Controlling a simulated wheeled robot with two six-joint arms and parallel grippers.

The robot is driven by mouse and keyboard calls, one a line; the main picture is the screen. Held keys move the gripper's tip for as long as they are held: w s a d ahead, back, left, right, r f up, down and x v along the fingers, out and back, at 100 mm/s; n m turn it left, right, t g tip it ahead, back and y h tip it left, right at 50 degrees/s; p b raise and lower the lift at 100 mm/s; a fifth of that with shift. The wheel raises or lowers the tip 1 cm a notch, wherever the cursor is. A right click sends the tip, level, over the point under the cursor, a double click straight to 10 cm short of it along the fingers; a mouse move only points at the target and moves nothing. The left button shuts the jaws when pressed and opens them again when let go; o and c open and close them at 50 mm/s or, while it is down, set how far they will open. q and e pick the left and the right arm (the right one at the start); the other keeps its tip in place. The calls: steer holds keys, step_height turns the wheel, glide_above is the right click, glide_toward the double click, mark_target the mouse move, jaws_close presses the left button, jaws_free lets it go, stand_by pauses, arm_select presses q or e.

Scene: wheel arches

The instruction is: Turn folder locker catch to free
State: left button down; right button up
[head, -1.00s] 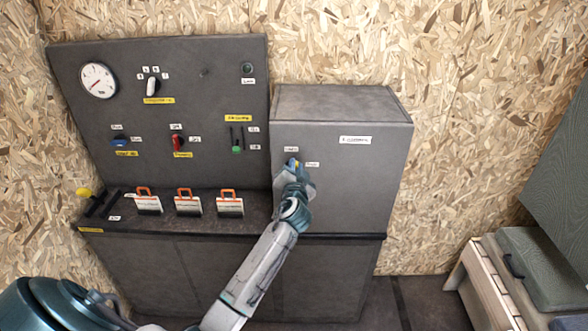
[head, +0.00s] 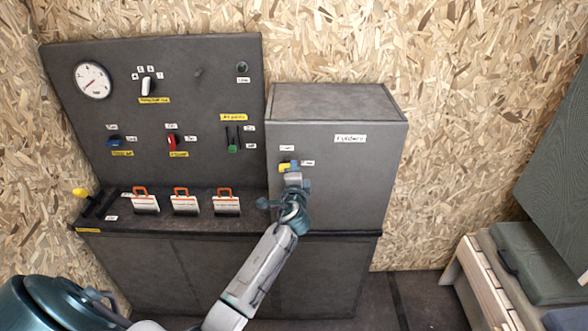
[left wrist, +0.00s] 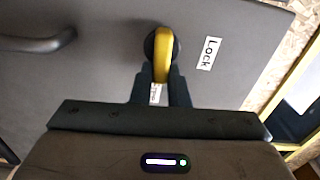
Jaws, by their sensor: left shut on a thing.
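The grey folder locker (head: 350,185) stands right of the dark panel, with its yellow catch (head: 285,167) on the front. My left gripper (head: 293,177) is at the catch. In the left wrist view the catch (left wrist: 163,55) runs from its dark pivot down between the fingers of my left gripper (left wrist: 160,92), which is shut on it. The "Lock" label (left wrist: 209,53) lies off to the catch's side. A second small label (left wrist: 155,95), partly hidden and unreadable, lies at the lever's end. My right gripper is not in view.
The panel (head: 205,100) left of the locker carries a gauge (head: 93,80), knobs and switches. Several orange-handled tags (head: 184,203) stand on the ledge below. A dark bar handle (left wrist: 40,40) is on the locker face. A bench (head: 475,275) stands at the right.

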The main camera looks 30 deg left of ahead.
arm_select(q)
steer(key=shift+f+m, duration=0.15)
steer(key=shift+m, duration=0.45)
steer(key=c, duration=1.4)
jaws_free()
steer(key=b+v, duration=0.3)
steer(key=v, duration=0.7)
steer(key=shift+s, duration=0.35)
steer(key=shift+d, duration=0.15)
